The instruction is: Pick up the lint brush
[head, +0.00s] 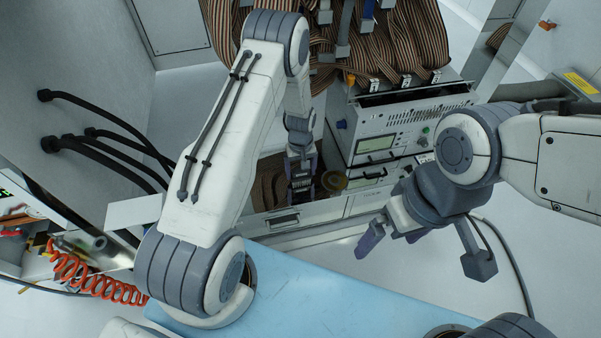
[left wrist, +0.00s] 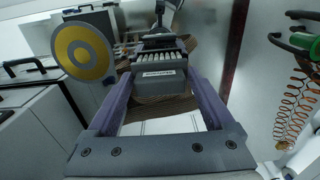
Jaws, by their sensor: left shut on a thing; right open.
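In the left wrist view, my left gripper (left wrist: 159,84) has its two purple fingers on either side of a dark grey block with a row of pale bristles and a small label, which looks like the lint brush (left wrist: 160,62). A dark part extends beyond it. In the head view, my left gripper (head: 302,186) points down in front of the instrument stack; the brush is hard to make out there. My right gripper (head: 424,250) is open and empty, with its fingers wide apart, over the floor at the right.
Instrument boxes (head: 385,140) and striped ribbon cables (head: 395,40) stand behind. A light blue surface (head: 330,295) lies in front. Black hoses (head: 110,140) and an orange coiled hose (head: 95,285) are at the left.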

